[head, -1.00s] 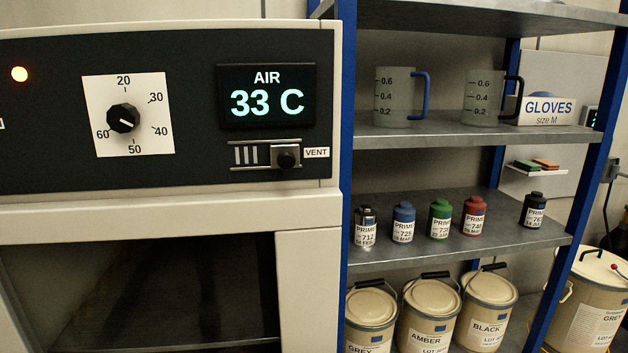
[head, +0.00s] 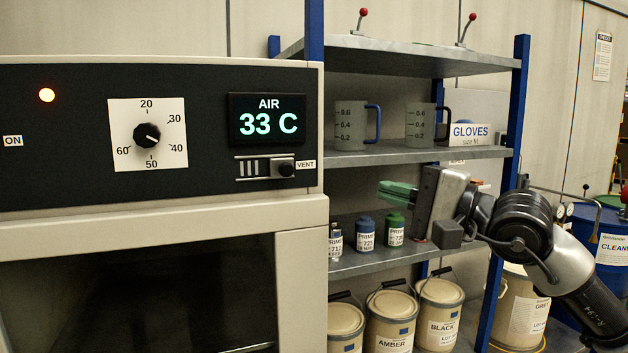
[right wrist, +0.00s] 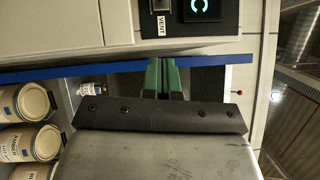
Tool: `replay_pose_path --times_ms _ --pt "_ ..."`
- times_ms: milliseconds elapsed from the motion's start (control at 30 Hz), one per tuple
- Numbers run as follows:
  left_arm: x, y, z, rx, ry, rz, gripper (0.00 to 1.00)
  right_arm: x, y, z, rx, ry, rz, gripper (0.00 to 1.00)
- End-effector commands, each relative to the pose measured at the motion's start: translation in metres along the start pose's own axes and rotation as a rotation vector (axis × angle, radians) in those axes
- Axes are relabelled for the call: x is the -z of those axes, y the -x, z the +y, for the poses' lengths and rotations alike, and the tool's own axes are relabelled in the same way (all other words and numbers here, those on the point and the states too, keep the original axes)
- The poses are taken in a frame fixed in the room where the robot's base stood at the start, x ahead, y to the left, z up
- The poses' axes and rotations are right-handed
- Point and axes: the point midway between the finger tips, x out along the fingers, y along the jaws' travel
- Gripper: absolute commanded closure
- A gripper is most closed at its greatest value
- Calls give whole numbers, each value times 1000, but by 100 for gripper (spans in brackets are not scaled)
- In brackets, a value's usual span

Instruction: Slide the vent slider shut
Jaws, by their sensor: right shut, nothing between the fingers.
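The vent slider (head: 286,169) is a small grey plate with a black knob on the oven's dark panel. It sits at the right end of its slot, and the pale slats to its left are uncovered. The VENT label (head: 306,164) is just right of it. Part of the slider shows at the top edge of the right wrist view (right wrist: 160,5). My right gripper (head: 382,190) has green fingers, shut and empty. It is right of the oven and lower than the slider, apart from it, in front of the shelf. It also shows in the right wrist view (right wrist: 161,62). My left gripper is not in view.
The shelf's blue post (head: 315,30) stands beside the oven (head: 310,215). Measuring jugs (head: 350,122), primer bottles (head: 365,235) and paint cans (head: 391,315) fill the shelves behind my right arm. The space before the oven panel looks clear.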

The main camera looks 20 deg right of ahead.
Motion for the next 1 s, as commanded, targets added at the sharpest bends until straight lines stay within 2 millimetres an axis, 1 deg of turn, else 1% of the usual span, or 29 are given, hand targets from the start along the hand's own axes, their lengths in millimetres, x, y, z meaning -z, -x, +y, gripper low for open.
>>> replay_pose_path --times_ms 300,367,467,567,900,1000 --pt "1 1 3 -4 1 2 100 0 0 -1 1 3 0 100" --pt "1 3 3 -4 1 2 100 0 -3 -1 1 1 -1 100" --pt "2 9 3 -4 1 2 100 -1 -12 -4 2 -1 -2 100" --pt "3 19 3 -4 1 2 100 -2 -29 -6 2 -2 -4 100" --pt "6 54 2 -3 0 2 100 -2 -101 -6 1 -4 -3 100" --pt "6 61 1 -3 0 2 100 -13 -113 -5 1 -1 -5 100"
